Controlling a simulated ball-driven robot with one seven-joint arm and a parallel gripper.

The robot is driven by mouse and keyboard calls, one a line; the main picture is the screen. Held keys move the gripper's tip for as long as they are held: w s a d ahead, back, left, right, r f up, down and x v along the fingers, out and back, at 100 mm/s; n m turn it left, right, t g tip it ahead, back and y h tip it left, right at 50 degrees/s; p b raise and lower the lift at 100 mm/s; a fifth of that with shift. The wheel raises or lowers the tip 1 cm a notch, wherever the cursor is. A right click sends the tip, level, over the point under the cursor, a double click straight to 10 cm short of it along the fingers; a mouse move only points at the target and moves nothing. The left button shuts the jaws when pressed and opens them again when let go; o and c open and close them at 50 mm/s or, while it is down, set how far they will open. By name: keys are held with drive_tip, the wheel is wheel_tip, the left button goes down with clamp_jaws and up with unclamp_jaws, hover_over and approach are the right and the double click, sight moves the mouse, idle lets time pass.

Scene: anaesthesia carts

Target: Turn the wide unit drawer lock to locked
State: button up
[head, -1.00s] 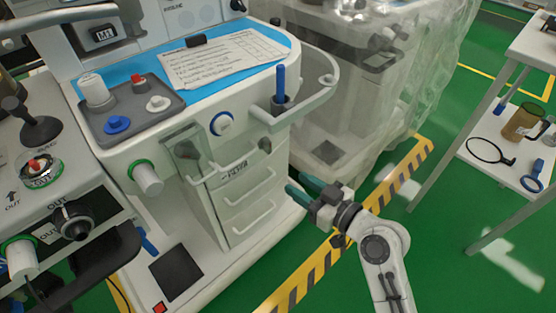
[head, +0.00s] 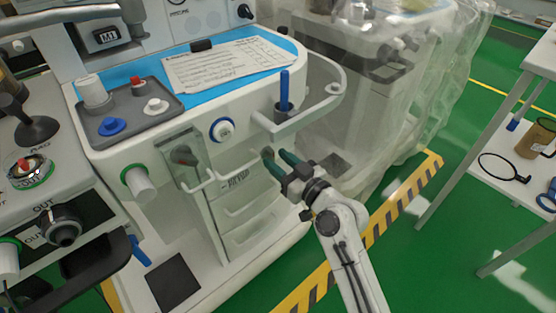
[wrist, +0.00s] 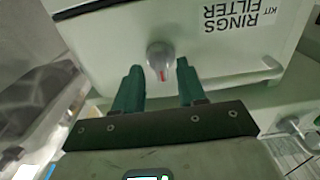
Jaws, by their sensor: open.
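The drawer lock is a small grey round knob (wrist: 160,56) with a red mark, on the pale drawer front (wrist: 110,45) in the wrist view. The label beside it shows upside down and reads RINGS FILTER KIT. My gripper (wrist: 158,82) is open, its two green fingers on either side of the knob's near edge. I cannot tell whether they touch it. In the head view my gripper (head: 274,156) is at the top right of the drawer stack, and its fingers seem to hide the lock.
A drawer handle (wrist: 240,78) lies close to the right finger in the wrist view. In the head view a clear box (head: 185,158) is left of the drawers. A side tray with a blue stick (head: 284,90) overhangs my gripper. A plastic-covered cart (head: 370,110) stands behind at right.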

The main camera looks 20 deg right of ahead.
drive_tip(key=shift+w+a, duration=0.15)
drive_tip(key=shift+w, duration=0.15)
drive_tip(key=shift+c, duration=0.2)
clamp_jaws()
